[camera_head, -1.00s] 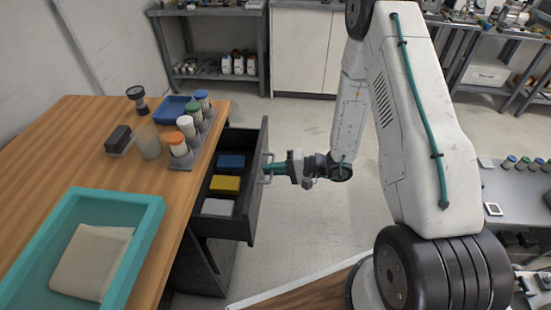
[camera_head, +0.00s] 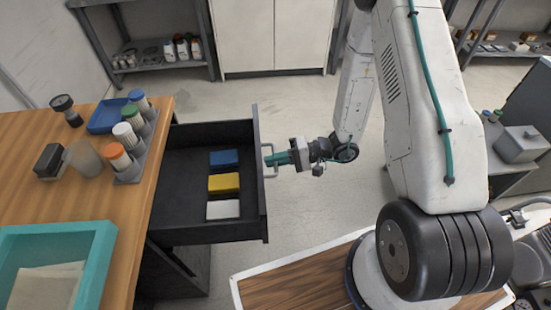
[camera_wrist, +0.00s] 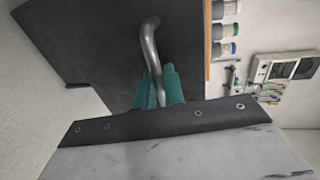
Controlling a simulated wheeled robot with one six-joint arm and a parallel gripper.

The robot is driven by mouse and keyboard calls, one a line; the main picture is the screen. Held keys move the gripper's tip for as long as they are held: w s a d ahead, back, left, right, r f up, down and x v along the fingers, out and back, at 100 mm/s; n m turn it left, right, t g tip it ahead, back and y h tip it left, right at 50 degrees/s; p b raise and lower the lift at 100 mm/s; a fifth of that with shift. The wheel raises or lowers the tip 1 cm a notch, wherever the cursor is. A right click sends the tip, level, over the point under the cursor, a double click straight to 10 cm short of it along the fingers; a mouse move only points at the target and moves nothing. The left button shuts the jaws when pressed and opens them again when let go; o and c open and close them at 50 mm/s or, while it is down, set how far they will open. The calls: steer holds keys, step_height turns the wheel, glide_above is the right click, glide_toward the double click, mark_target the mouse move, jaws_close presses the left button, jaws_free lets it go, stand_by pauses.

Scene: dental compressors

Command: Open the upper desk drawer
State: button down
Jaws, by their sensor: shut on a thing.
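The upper desk drawer (camera_head: 180,205) is black and stands pulled well out from the wooden desk (camera_head: 50,200) in the head view. Blue, yellow and white blocks lie in a row inside it. Its grey bar handle (camera_head: 268,160) is on the drawer front. My gripper (camera_head: 272,160) has teal fingers and is shut on the handle. In the wrist view the teal fingers (camera_wrist: 158,88) close around the curved metal handle (camera_wrist: 150,45), in front of the dark drawer front.
On the desk are a teal tray (camera_head: 100,265), a rack with coloured-cap tubes (camera_head: 130,170), a blue tray (camera_head: 107,116) and a black box (camera_head: 49,160). The floor right of the drawer (camera_head: 300,215) is clear up to my base.

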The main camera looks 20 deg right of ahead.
steer(key=shift+s, duration=0.1)
steer(key=c, duration=1.6)
jaws_free()
steer(key=v, duration=0.7)
steer(key=shift+d+r, duration=0.1)
steer(key=shift+d, duration=0.25)
